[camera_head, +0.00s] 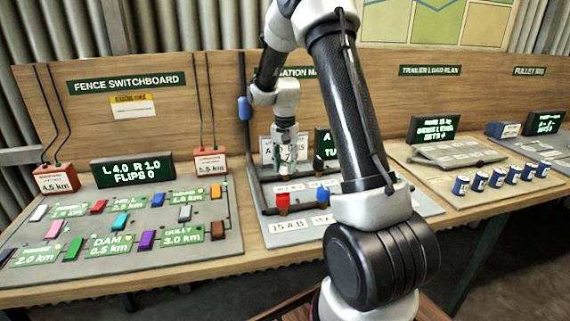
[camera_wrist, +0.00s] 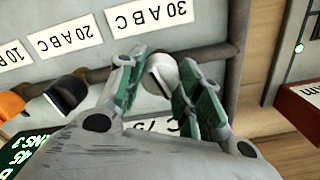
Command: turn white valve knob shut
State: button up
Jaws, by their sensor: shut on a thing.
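The white valve knob (camera_wrist: 160,74) sits on a dark pipe in the wrist view, between the green-padded fingers of my gripper (camera_wrist: 158,82). My gripper is shut on the knob, one finger on each side of it. In the head view my gripper (camera_head: 284,165) reaches down to the back of the middle panel and hides the white knob there.
A black knob (camera_wrist: 68,92) and an orange knob (camera_wrist: 12,103) sit along the same pipe. Red (camera_head: 283,200) and blue (camera_head: 322,194) knobs stand nearer the panel front. The fence switchboard (camera_head: 190,243) lies left; several blue cans (camera_head: 498,177) stand right.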

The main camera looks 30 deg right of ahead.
aim_at(285, 161)
jog(key=shift+m, duration=1.5)
jog(key=o, duration=1.1)
jog(key=shift+c, duration=0.2)
notch_tip(285, 161, up, 12)
